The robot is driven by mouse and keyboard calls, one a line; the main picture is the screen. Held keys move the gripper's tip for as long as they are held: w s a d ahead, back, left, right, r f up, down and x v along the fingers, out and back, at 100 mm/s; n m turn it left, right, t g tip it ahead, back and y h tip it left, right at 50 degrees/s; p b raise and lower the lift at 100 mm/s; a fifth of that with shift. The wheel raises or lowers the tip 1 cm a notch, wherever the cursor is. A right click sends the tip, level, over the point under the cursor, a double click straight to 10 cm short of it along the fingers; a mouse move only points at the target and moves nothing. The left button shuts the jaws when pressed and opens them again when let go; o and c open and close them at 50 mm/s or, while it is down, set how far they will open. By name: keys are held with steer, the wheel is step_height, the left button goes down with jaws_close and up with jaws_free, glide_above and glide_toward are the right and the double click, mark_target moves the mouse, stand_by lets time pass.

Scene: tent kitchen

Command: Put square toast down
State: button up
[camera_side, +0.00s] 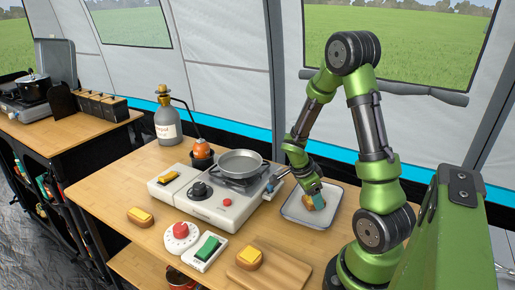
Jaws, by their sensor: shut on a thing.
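My gripper (314,195) is over the white tray (300,218) to the right of the stove, pointing down. It is shut on a piece of toast (309,203), which shows brown and yellow at the fingertips. The toast is low over the tray or touching it; I cannot tell which. Its shape is partly hidden by the gripper. Another toast piece (140,217) with a yellow top lies on the table at the left front. One more toast piece (249,258) with a yellow top lies on the wooden board (272,275) at the front.
A white stove (215,205) with a grey pan (241,162) stands left of the tray. A red-knobbed dial (181,234) and a green switch (207,248) sit in front of it. A grey bottle (167,122) stands behind. The left part of the table has free room.

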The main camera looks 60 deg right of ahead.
steer(key=o, duration=1.1)
steer(key=shift+f, duration=0.1)
steer(key=shift+o, duration=0.2)
steer(key=v, duration=1.1)
steer(key=a+r+n+t+y, duration=0.2)
steer(key=a+r+n+t, duration=0.3)
steer(key=a+n, duration=0.6)
steer(key=a+r+n+t+y, duration=0.3)
steer(key=a+r+n+t, duration=0.2)
steer(key=a+r+n, duration=0.3)
steer(key=a+n, duration=0.3)
steer(key=a, duration=0.1)
steer(key=shift+w+r+n, duration=0.15)
steer(key=shift+n, duration=0.15)
